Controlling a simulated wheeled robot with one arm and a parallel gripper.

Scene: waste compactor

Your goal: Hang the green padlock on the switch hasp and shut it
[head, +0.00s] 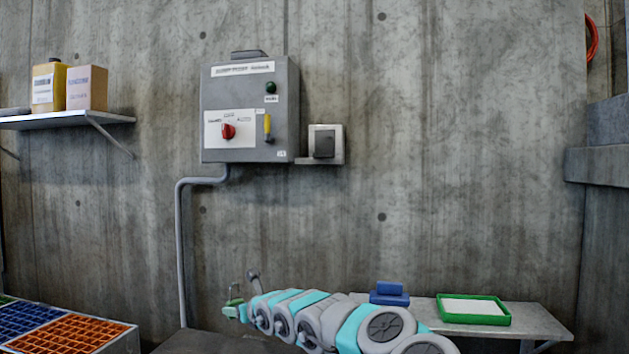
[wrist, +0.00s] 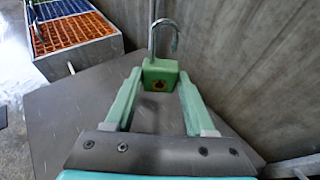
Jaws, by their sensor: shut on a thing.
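The green padlock (wrist: 160,77) is between the fingertips of my gripper (wrist: 159,88) in the wrist view, body upright. My gripper is shut on its body. Its grey shackle (wrist: 167,24) points up; the curved right end hangs free above the body, so the shackle is open. In the head view the padlock (head: 234,306) and my gripper (head: 241,311) are low, left of centre, well below the grey switch box (head: 283,100). The box carries a red rotary switch (head: 228,131) on a white plate. The hasp is too small to make out for certain.
A yellow key-like part (head: 267,127) and a green lamp (head: 270,87) are on the box. A small grey unit (head: 325,143) sits right of it. A bench (head: 535,320) holds a green-rimmed tray (head: 508,312) and a blue object (head: 389,294). Gridded bins (head: 65,336) stand lower left.

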